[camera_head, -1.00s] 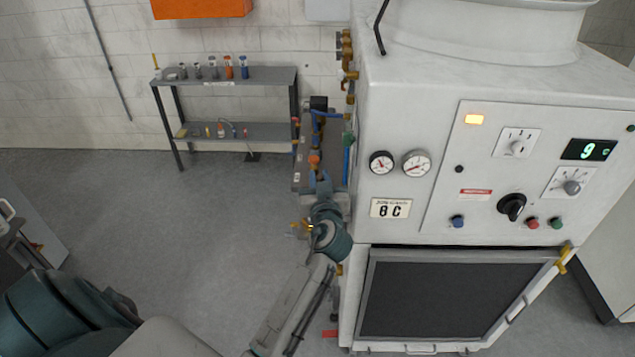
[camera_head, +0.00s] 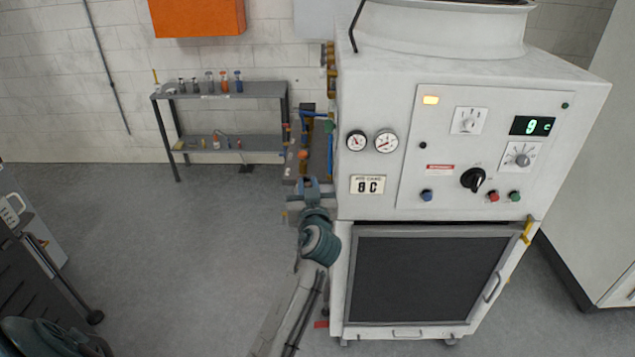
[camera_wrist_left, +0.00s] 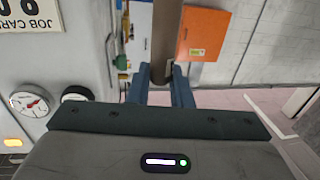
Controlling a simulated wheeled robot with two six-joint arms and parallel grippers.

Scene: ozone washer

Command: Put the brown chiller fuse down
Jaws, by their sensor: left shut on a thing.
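The brown chiller fuse (camera_wrist_left: 165,38) shows in the left wrist view as a brown cylinder standing between my fingers and running up out of the picture. My left gripper (camera_wrist_left: 162,80) is shut on its lower visible part. In the head view my left gripper (camera_head: 312,185) is beside the left side of the white machine, in front of its pipes and valves. The fuse cannot be made out clearly there. My right gripper is in neither view.
The white machine (camera_head: 380,205) with gauges, knobs and a dark front door (camera_head: 425,280) stands close on the right. A grey two-level shelf (camera_head: 225,90) with several small bottles stands at the back wall. An orange box (camera_head: 197,17) hangs above it.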

